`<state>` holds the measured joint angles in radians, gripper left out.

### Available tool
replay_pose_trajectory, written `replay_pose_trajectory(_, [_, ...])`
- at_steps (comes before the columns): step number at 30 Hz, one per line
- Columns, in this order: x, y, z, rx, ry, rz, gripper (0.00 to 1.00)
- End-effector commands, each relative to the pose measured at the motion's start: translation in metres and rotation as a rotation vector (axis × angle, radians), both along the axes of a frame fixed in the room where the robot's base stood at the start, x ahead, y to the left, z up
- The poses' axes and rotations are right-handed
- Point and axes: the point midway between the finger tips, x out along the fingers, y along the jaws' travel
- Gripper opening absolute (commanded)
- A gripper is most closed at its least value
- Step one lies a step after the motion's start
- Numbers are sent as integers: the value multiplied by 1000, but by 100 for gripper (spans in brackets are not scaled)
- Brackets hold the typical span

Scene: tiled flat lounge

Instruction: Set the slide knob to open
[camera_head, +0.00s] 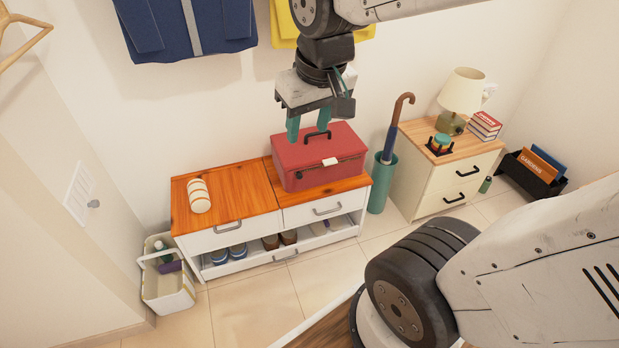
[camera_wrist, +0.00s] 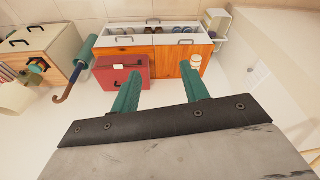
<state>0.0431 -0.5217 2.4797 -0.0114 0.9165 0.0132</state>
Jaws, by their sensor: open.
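A pale wall panel (camera_head: 80,190) with a small grey knob (camera_head: 93,203) is on the left wall. The panel also shows at the right of the wrist view (camera_wrist: 258,73). I cannot tell which setting the knob is at. My gripper (camera_head: 308,124) is open and empty, pointing down with its two green fingers apart. In the head view it appears just above the handle of the red box (camera_head: 312,160), and far to the right of the panel. In the wrist view nothing is between the fingers (camera_wrist: 160,72).
The red box and a striped white roll (camera_head: 199,195) are on the wooden bench top (camera_head: 235,204). Shoes sit below. A white caddy (camera_head: 168,290) stands on the floor below the panel. An umbrella stand (camera_head: 379,187) and a cabinet with a lamp (camera_head: 462,90) are at the right.

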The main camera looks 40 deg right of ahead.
Motion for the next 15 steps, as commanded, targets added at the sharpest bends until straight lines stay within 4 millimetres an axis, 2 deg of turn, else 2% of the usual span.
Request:
replay_pose_trajectory(1, [29, -5, -8, -1, -26, -14, 45])
replay_pose_trajectory(6, [126, -27, -35, -11, -172, -60, 45])
replay_pose_trajectory(11, [208, -52, -73, -19, -310, -99, 45])
replay_pose_trajectory(15, [269, -76, -116, -26, -430, -132, 45])
